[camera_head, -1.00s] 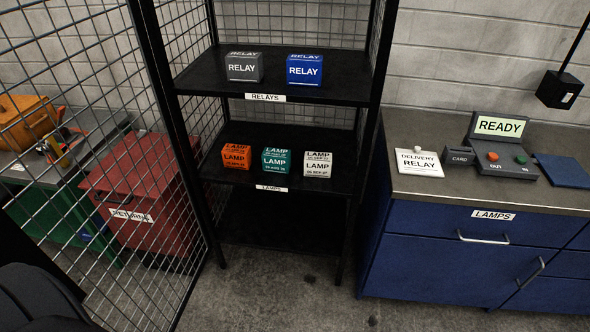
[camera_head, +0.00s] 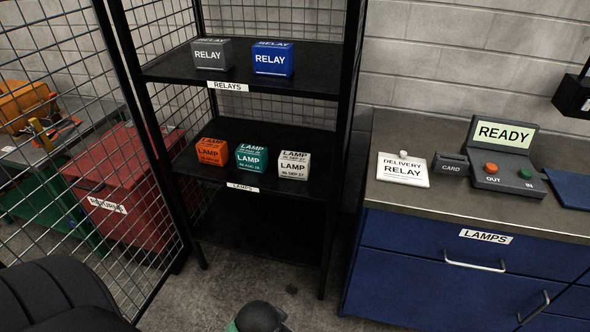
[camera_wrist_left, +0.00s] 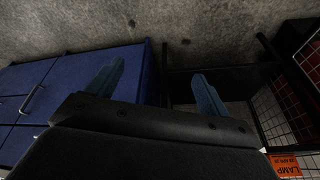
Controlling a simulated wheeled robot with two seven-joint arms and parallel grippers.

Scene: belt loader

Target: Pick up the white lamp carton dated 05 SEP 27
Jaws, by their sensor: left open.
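The white lamp carton (camera_head: 293,166) sits at the right end of the lamps shelf (camera_head: 214,180) in the head view. Its small date print appears to read 05 SEP 27. A teal lamp carton (camera_head: 251,158) stands to its left, and an orange lamp carton (camera_head: 211,152) further left. The orange one also shows at the lower right corner of the left wrist view (camera_wrist_left: 285,166). My left gripper (camera_wrist_left: 157,82) is open and empty in the left wrist view, with floor and blue drawers behind its fingers. It is apart from the white carton, which that view does not show. My right gripper is not in view.
A grey relay carton (camera_head: 212,55) and a blue relay carton (camera_head: 272,58) stand on the shelf above. Black posts and wire mesh (camera_head: 60,120) bound the rack on the left. A counter (camera_head: 400,198) with blue drawers and a READY console (camera_head: 503,160) stands right.

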